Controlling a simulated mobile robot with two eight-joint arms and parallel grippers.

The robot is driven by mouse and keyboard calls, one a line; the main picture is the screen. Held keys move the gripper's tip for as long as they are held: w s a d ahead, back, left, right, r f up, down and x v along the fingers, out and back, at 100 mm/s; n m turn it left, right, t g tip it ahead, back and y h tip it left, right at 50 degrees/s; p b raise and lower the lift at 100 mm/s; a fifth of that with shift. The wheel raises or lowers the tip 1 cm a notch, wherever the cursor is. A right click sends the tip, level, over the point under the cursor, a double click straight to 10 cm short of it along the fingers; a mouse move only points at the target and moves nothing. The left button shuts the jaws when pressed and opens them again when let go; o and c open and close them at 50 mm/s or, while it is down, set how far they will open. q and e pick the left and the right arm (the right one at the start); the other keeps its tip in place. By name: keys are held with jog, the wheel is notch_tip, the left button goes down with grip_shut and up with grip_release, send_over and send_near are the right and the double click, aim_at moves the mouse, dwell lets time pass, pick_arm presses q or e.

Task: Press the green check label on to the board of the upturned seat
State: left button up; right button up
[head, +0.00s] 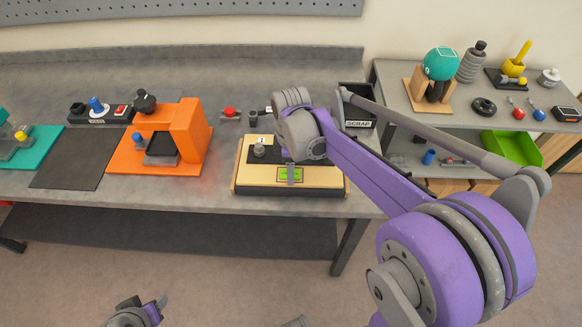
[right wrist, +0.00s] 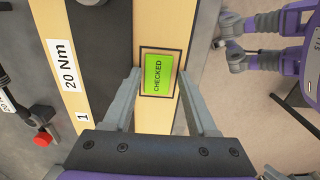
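The upturned seat (head: 290,190) lies on the grey bench, dark-padded, with a pale wooden board (head: 325,180) on it. The green label (right wrist: 158,75), reading CHECKED, lies inside a dark rectangular outline on the pale board in the right wrist view. It also shows near the board's front edge in the head view (head: 291,174). My right gripper (right wrist: 160,73) is directly over it, open, one finger on each side of the label, with nothing between them but the label below. My left gripper (head: 150,307) is partly in view at the bottom, away from the bench; its opening is unclear.
An orange press fixture (head: 185,135) stands left of the seat. A black SCRAP bin (head: 357,107) is behind it to the right. A red button (head: 229,112) sits behind. A side shelf (head: 455,125) with several parts and a green bin (head: 512,147) is at right.

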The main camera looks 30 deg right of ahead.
dwell(0.5)
jog(key=shift+w+r, duration=0.1)
jog(key=shift+r, duration=0.5)
notch_tip(320, 180, up, 10)
jog(key=shift+s+f+p, duration=0.15)
jog(key=shift+s+p, duration=0.05)
jog(key=shift+p, duration=0.2)
